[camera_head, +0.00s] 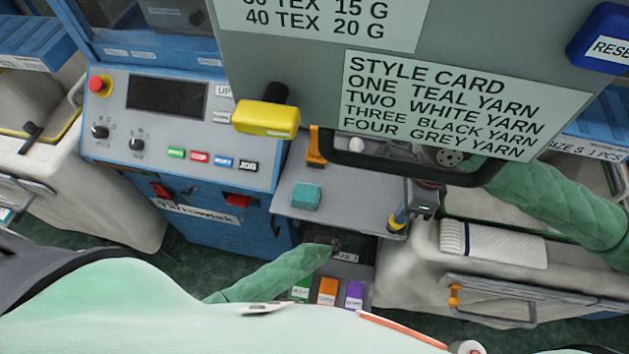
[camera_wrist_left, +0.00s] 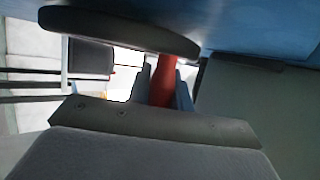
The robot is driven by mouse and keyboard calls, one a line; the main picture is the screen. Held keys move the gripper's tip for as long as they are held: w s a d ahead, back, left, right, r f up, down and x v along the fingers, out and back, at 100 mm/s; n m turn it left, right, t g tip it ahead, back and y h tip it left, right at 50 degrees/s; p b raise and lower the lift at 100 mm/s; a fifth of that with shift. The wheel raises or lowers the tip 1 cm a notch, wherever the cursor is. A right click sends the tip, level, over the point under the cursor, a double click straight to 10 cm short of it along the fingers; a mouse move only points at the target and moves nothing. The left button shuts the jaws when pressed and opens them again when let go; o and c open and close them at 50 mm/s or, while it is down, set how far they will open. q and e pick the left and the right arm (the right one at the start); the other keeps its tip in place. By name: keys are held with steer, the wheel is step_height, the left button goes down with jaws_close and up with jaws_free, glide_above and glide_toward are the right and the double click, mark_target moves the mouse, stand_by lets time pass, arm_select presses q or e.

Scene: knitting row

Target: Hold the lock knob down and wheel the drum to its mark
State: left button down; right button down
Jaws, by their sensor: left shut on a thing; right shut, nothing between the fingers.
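My right gripper (camera_head: 402,205) is shut and empty, pointing down by the right edge of the grey shelf. A small yellow piece (camera_head: 396,222), perhaps the lock knob, is at its tips; I cannot tell whether it is pressed down. My left arm reaches below the shelf, and its gripper is hidden in the head view. In the left wrist view my left gripper (camera_wrist_left: 164,92) is shut on a red handle (camera_wrist_left: 163,78). A dark round wheel (camera_wrist_left: 120,28) is beside that handle. The drum and its mark cannot be made out clearly.
A grey panel with a style card (camera_head: 450,105) covers the upper right, with a yellow handle (camera_head: 265,118) at its lower left corner. A teal block (camera_head: 306,196) sits on the grey shelf (camera_head: 345,202). A blue control cabinet (camera_head: 225,245) stands left; a folded white cloth (camera_head: 505,245) lies right.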

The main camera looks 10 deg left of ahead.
arm_select(q)
steer(key=c, duration=1.3)
jaws_free()
arm_select(e)
steer(key=shift+f, duration=0.1)
arm_select(q)
steer(key=v, duration=1.2)
steer(key=shift+r, duration=0.1)
step_height(320, 180, up, 10)
steer(key=shift+s+f, duration=0.1)
steer(key=v, duration=1.2)
